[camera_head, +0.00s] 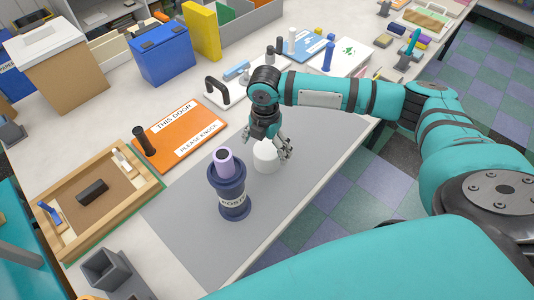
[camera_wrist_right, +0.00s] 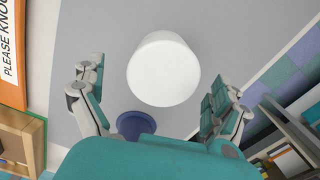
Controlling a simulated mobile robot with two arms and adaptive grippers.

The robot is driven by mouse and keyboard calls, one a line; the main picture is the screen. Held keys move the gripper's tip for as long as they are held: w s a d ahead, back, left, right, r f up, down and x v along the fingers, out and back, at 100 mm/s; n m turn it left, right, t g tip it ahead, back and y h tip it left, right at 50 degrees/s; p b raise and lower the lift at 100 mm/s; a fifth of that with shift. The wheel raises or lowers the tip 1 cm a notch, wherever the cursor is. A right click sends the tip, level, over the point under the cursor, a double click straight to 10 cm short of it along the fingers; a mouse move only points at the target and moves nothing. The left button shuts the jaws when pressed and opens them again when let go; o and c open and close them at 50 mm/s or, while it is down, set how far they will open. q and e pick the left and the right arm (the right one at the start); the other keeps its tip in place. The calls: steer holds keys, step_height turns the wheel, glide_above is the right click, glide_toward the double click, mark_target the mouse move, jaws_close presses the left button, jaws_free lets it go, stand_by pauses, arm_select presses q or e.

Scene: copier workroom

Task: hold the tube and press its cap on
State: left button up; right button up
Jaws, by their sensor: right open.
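The tube (camera_head: 224,163) is lavender and stands upright in a dark blue holder (camera_head: 228,177) marked with a POST-like label, on the grey mat. A white round piece (camera_head: 267,159), which looks like the cap, sits on the mat right of the holder. It also shows in the right wrist view (camera_wrist_right: 163,72). My right gripper (camera_head: 268,143) is open above the white piece, its fingers spread on either side without visibly closing on it. In the wrist view, part of the dark blue holder (camera_wrist_right: 136,124) shows behind my gripper. My left gripper is not in view.
An orange door sign (camera_head: 180,135) and a wooden tray (camera_head: 65,235) lie left of the mat (camera_head: 190,245). A blue box (camera_head: 162,54) and a white board with a black handle (camera_head: 222,97) stand farther back.

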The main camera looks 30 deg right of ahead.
steer(key=f, duration=0.1)
steer(key=f+p, duration=0.1)
steer(key=f, duration=0.3)
steer(key=shift+s, duration=0.25)
steer(key=shift+r, duration=0.1)
steer(key=shift+c, duration=0.4)
steer(key=c, duration=0.6)
steer(key=shift+c, duration=0.4)
